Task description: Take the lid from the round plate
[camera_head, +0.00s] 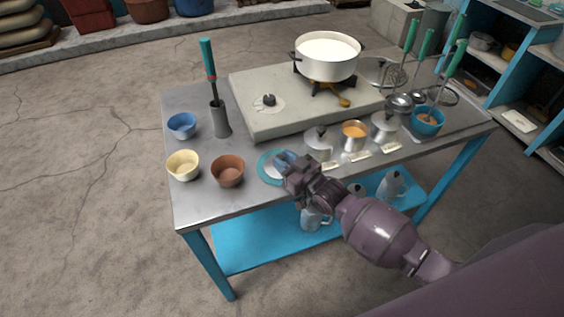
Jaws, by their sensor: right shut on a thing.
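A round teal plate (262,169) lies on the metal table near its front edge. A grey metal lid (273,170) shows over the middle of the plate, partly covered by my gripper. My right gripper (283,163) comes in from the lower right and is shut on the lid. Its fingers hide the lid's top and the right part of the plate. I cannot tell whether the lid still touches the plate. My left gripper is not in view.
A brown bowl (228,171) stands just left of the plate, with yellow (183,166) and blue (182,125) bowls beyond. A pot of milk (327,56) stands on the stove (290,112) behind.

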